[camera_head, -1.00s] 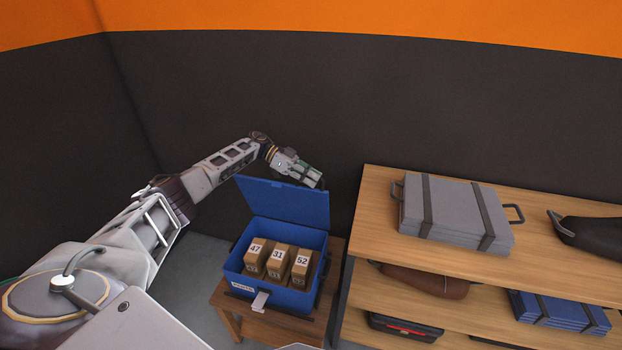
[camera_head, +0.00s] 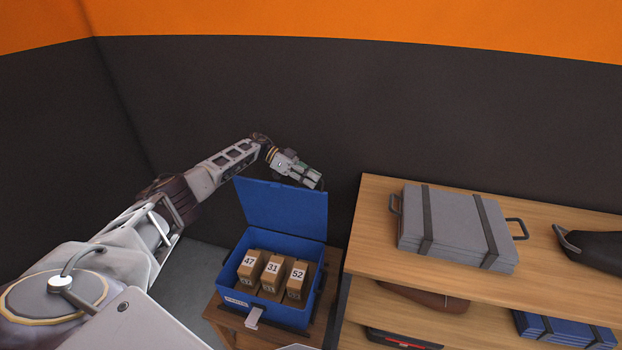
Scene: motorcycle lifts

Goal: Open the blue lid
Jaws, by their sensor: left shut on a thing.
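The blue lid (camera_head: 283,209) stands raised, close to upright, at the back of the blue box (camera_head: 293,317). The box is open, and cardboard boxes (camera_head: 272,272) numbered 47, 31 and 52 stand inside it. My left gripper (camera_head: 316,182) is at the lid's upper right corner, shut, with the lid's edge at its fingers. The fingertips are partly hidden, so the exact contact is hard to see. My right gripper is not in view.
The box sits on a small wooden table (camera_head: 222,316). To the right, a wooden shelf unit (camera_head: 375,228) holds a grey strapped case (camera_head: 455,225), a dark bag (camera_head: 590,247) and a blue case (camera_head: 562,330). A dark wall stands close behind.

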